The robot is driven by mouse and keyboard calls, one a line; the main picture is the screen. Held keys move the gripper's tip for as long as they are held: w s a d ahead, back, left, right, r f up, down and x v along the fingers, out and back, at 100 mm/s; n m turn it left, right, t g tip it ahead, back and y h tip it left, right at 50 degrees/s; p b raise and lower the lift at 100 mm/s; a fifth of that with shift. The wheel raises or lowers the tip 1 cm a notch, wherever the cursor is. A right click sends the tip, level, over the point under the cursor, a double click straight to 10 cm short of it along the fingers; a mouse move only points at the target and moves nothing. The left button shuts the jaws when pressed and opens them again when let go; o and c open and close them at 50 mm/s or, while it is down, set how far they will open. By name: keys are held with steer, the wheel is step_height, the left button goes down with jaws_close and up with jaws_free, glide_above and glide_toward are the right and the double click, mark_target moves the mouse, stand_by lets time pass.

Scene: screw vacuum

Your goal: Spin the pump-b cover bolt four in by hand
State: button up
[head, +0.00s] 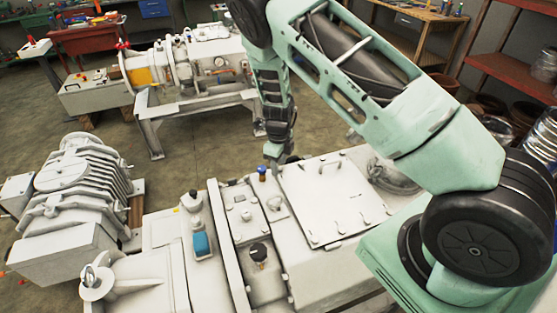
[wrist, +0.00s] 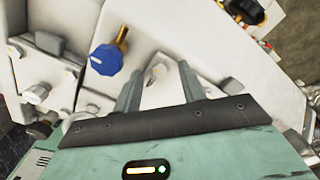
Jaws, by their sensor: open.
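The white pump with its flat cover plate (head: 325,200) lies below my arm in the head view. The plate has a handle and bolts along its edges. My gripper (head: 274,160) points down at the plate's far left corner. In the wrist view its two fingers (wrist: 158,86) stand apart, with a pale bolt head (wrist: 157,72) showing between and just beyond them. I cannot tell whether the fingers touch it, or which number this bolt has. The bolt's seat and depth are hidden.
A blue knob (head: 262,173) stands close left of my gripper; it also shows in the wrist view (wrist: 106,59). A ribbed pump unit (head: 80,185) stands at left. Another white machine (head: 190,70) is behind. Open floor (head: 185,150) lies between them.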

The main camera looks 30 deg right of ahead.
step_height(320, 180, up, 17)
steer(key=b, duration=0.3)
steer(key=shift+r, duration=0.2)
stand_by(0.4)
steer(key=s+a+r+n+g+y+b, duration=0.1)
steer(key=s+a+r+n+y+b, duration=0.15)
steer(key=s+a+n, duration=1.45)
steer(key=s+a+n+h, duration=0.1)
steer(key=s+a+n, duration=0.1)
steer(key=s+n, duration=0.5)
steer(key=s+a+r+n+t+h+b, duration=0.1)
steer(key=s+n, duration=0.7)
steer(key=n, duration=0.4)
steer(key=shift+a+r+n, duration=0.2)
steer(key=shift+a+n, duration=0.15)
steer(key=shift+n, duration=0.05)
steer(key=shift+s, duration=0.1)
